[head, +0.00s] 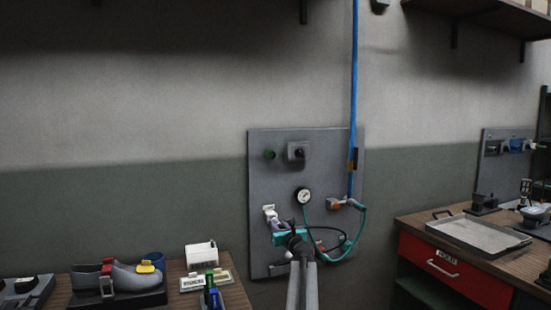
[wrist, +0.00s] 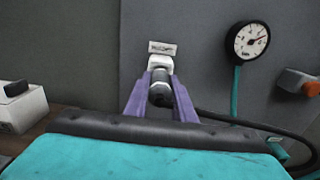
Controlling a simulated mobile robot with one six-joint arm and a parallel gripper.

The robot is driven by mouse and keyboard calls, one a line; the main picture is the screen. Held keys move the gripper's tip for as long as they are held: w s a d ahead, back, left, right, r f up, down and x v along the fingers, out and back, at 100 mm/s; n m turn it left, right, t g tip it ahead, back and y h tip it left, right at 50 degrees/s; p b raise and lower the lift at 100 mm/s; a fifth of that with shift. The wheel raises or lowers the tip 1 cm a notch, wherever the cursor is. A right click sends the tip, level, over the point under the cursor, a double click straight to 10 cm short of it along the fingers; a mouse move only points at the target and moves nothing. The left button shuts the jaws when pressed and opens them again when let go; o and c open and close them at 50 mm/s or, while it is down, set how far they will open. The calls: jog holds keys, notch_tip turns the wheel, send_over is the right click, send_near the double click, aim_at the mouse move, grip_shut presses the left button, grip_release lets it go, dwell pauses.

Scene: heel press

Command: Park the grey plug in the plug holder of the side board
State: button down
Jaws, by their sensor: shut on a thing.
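The grey plug (wrist: 160,96) is a short dark grey cylinder between the two purple fingers of my gripper (wrist: 160,84) in the wrist view. The fingers are shut on it. Just beyond it is a white holder (wrist: 160,62) under a small label plate, fixed to the grey board (wrist: 205,30). The plug overlaps the holder in this view; I cannot tell if it is seated. In the head view my gripper (head: 276,222) is at the lower left of the board (head: 262,182), right in front of the white holder (head: 268,210). The plug itself is hidden there.
A gauge (head: 303,196), an orange fitting (head: 335,204) and a teal hose (head: 362,224) are right of my gripper. A black cable (wrist: 305,150) loops nearby. The left bench holds a shoe (head: 132,277) and a white box (head: 201,255). A tray (head: 478,234) lies on the right bench.

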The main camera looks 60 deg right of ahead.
jog(key=shift+x, duration=0.9)
dwell(0.4)
jog(key=c, duration=1.4)
grip_release()
jog(key=shift+c, duration=0.2)
jog(key=shift+s+a, duration=0.15)
jog(key=v, duration=1.3)
jog(key=shift+s+a+b, duration=0.15)
jog(key=shift+b, duration=0.3)
